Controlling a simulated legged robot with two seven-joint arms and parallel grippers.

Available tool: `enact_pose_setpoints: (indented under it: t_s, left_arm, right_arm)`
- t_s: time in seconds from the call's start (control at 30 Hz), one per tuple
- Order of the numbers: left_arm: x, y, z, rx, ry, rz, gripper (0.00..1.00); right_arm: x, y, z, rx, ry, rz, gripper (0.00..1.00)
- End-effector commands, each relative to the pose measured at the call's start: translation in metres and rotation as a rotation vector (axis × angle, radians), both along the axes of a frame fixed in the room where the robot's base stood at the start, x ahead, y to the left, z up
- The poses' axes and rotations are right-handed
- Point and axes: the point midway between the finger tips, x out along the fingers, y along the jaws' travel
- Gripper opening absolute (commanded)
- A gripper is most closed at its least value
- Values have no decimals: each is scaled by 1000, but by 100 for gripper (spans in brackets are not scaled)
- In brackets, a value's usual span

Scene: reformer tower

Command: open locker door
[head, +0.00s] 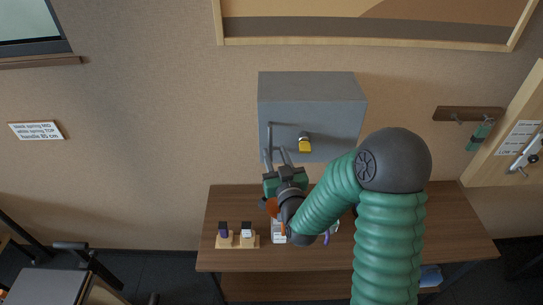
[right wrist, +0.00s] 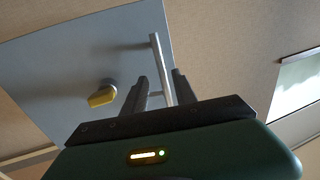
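The grey locker (head: 300,92) is fixed to the wall above the table, and its door looks shut. A vertical bar handle (head: 269,142) is on the left side of the door; it also shows in the right wrist view (right wrist: 159,62). A yellow knob (head: 305,146) sits right of the handle, also seen in the right wrist view (right wrist: 102,96). My right gripper (head: 283,156) is at the lower part of the handle. In the right wrist view its fingers (right wrist: 158,88) are apart, with the bar's lower end between them; contact is unclear. My left gripper is out of view.
A brown table (head: 225,258) stands below, with small blocks on wooden bases (head: 236,240) at its left. My right arm hides part of the tabletop. A rack with a hanging green tag (head: 478,137) is on the wall at right. A sign (head: 36,130) is at left.

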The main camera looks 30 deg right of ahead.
Motion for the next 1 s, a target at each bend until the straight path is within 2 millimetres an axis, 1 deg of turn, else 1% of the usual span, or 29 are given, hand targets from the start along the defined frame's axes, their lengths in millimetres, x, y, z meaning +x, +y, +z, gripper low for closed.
enact_pose_setpoints:
  t_s: [0.03, 0.1, 0.2, 0.33, 0.53, 0.57, 0.8, 1.0]
  left_arm:
    - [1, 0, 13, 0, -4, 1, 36]
    - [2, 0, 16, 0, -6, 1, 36]
    - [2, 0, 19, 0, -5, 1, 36]
    - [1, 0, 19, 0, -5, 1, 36]
    - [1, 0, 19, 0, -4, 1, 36]
    - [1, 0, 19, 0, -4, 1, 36]
    - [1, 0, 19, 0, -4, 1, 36]
    - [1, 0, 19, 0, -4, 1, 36]
  right_arm:
    - [10, -3, 6, 4, 2, 0, 34]
    - [22, -7, 7, 2, 0, 0, 34]
    - [35, -11, 6, 3, 1, 1, 34]
    - [42, -14, 4, 1, 2, 1, 34]
    - [42, -14, 3, 1, 2, 1, 34]
    - [42, -14, 3, 1, 2, 1, 32]
    - [43, -15, 3, 1, 2, 0, 1]
    - [42, -15, 3, 0, 2, 0, 0]
